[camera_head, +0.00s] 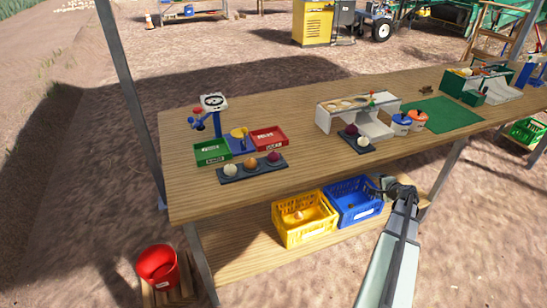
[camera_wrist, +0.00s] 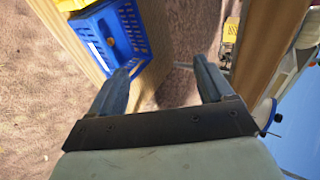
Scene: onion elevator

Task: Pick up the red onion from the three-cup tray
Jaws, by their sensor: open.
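The dark three-cup tray (camera_head: 252,168) lies at the front left of the wooden table. It holds a white onion (camera_head: 231,170) on the left, an orange-brown onion (camera_head: 250,164) in the middle and the red onion (camera_head: 273,158) in the right cup. My gripper (camera_head: 388,184) is at the table's front edge, well to the right of the tray and apart from it. In the wrist view my gripper (camera_wrist: 167,72) is open with nothing between its fingers. The tray and red onion are not seen in the wrist view.
Green (camera_head: 212,152) and red (camera_head: 269,138) bins stand behind the tray. A dark two-cup tray (camera_head: 355,143) with two onions lies before a white stand (camera_head: 338,119). Yellow (camera_head: 304,218) and blue (camera_head: 354,200) crates sit below; the blue crate also shows in the wrist view (camera_wrist: 108,35).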

